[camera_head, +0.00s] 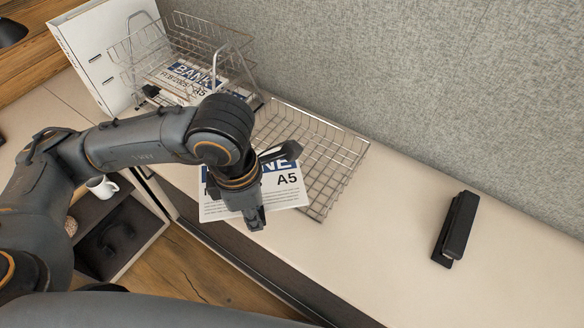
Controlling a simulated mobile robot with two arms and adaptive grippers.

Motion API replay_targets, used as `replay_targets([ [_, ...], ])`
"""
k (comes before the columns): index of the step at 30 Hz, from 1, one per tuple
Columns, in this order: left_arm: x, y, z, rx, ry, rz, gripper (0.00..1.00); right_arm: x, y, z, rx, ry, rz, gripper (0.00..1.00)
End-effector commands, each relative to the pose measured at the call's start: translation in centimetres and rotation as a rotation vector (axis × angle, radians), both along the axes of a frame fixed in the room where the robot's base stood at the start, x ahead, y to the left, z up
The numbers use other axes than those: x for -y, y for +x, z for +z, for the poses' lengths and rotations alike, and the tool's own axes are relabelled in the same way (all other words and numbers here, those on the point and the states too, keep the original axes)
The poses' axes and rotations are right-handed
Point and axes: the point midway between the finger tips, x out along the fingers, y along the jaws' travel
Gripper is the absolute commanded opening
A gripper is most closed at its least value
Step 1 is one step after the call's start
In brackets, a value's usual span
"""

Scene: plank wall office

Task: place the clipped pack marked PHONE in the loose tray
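A white clipped pack (290,197) with a blue header reading "...NE" and "A5" shows below and beside my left gripper (268,185). The arm hides the start of its word. A black piece at its top could be its clip or a finger; I cannot tell. The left gripper points down at the pack, and its grip is not clear. The loose tray (338,168), a low wire basket, stands on the desk just behind and right of the pack. The pack overlaps the tray's near left part in the picture; whether it touches is unclear. My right gripper is not in view.
A wire tray stack (225,42) at the back left holds a BANK pack (190,78). A white binder (95,55) stands left of it. A black stapler (455,230) lies on the desk (370,250) at the right. A mug (102,187) sits on a lower shelf.

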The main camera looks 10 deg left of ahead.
Motion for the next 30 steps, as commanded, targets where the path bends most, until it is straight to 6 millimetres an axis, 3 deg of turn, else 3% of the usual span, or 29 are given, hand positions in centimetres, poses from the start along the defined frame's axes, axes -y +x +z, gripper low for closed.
replay_targets([
  [11,1.5,8.4,-3.5,-0.003,0.001,0.008,0.0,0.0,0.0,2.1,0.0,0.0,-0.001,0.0],
  [15,1.9,10.6,-6.4,-0.004,0.001,0.006,0.0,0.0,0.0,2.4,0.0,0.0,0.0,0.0],
  [26,2.3,13.4,-9.9,-0.002,0.001,0.004,0.0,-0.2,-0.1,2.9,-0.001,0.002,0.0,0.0],
  [30,2.3,13.2,-11.8,-0.004,0.0,0.003,0.0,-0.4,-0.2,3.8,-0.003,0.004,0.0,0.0],
])
